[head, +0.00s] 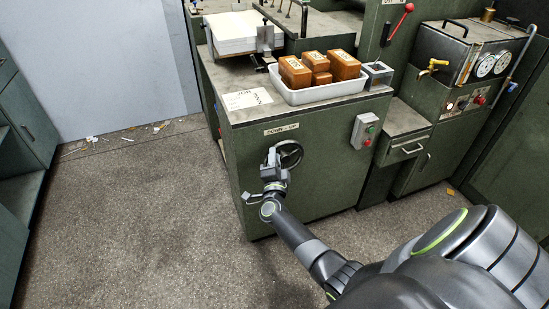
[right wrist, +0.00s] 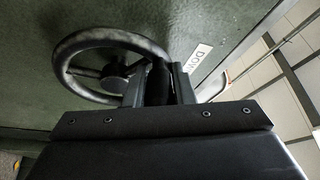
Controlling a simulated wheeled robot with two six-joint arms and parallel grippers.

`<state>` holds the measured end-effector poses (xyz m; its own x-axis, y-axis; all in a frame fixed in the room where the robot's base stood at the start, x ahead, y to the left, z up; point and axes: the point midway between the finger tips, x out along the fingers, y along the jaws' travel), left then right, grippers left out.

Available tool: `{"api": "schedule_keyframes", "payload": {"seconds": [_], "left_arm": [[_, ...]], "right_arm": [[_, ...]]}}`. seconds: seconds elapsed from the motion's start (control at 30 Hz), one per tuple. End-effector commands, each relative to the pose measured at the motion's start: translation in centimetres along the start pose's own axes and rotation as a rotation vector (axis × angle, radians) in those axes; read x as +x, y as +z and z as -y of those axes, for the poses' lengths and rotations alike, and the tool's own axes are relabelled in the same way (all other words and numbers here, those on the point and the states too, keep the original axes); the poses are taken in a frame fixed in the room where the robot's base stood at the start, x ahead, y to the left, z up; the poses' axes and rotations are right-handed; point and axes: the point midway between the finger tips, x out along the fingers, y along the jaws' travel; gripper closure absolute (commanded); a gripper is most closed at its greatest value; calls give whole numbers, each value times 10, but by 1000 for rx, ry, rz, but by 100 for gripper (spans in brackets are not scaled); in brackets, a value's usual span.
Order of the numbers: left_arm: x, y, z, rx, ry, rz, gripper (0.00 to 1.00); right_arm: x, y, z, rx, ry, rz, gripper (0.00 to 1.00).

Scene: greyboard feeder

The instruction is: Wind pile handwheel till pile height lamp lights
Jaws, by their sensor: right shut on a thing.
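The pile handwheel (head: 291,150) is a dark spoked wheel on the front of the green feeder cabinet, under a "DOWN UP" label (head: 281,129). My right gripper (head: 271,162) is at the wheel's left side. In the right wrist view the wheel (right wrist: 66,48) shows its rim, spokes and hub. There, the fingers of my right gripper (right wrist: 158,86) are shut on the wheel's dark crank handle (right wrist: 158,73). The white board pile (head: 232,32) lies at the feeder's back left. I cannot pick out the pile height lamp. My left gripper is not in view.
A white tray (head: 318,95) with several brown blocks (head: 341,65) stands on the cabinet top. A switch box (head: 365,131) with green and red buttons is on the cabinet front, right of the wheel. Small litter (head: 125,138) lies on the floor at left. The floor before the cabinet is clear.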

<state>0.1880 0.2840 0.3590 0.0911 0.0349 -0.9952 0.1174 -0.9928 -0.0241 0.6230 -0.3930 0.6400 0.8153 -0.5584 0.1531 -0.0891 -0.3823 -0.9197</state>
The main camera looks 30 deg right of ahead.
Motion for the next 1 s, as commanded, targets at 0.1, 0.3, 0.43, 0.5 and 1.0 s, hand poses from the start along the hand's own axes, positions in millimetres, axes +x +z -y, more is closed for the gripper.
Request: {"api": "schedule_keyframes", "payload": {"seconds": [0.1, 0.3, 0.43, 0.5, 1.0], "left_arm": [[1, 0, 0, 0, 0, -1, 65], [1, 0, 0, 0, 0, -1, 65], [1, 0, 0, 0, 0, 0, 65], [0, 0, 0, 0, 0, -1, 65], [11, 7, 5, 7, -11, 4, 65]], "right_arm": [[-4, 2, -7, 3, 16, 8, 100], [-4, 3, -7, 3, 16, 8, 75], [-3, 2, -6, 2, 12, 6, 58], [-2, 2, -4, 2, 10, 5, 57], [-40, 1, -2, 3, 8, 3, 57]]}}
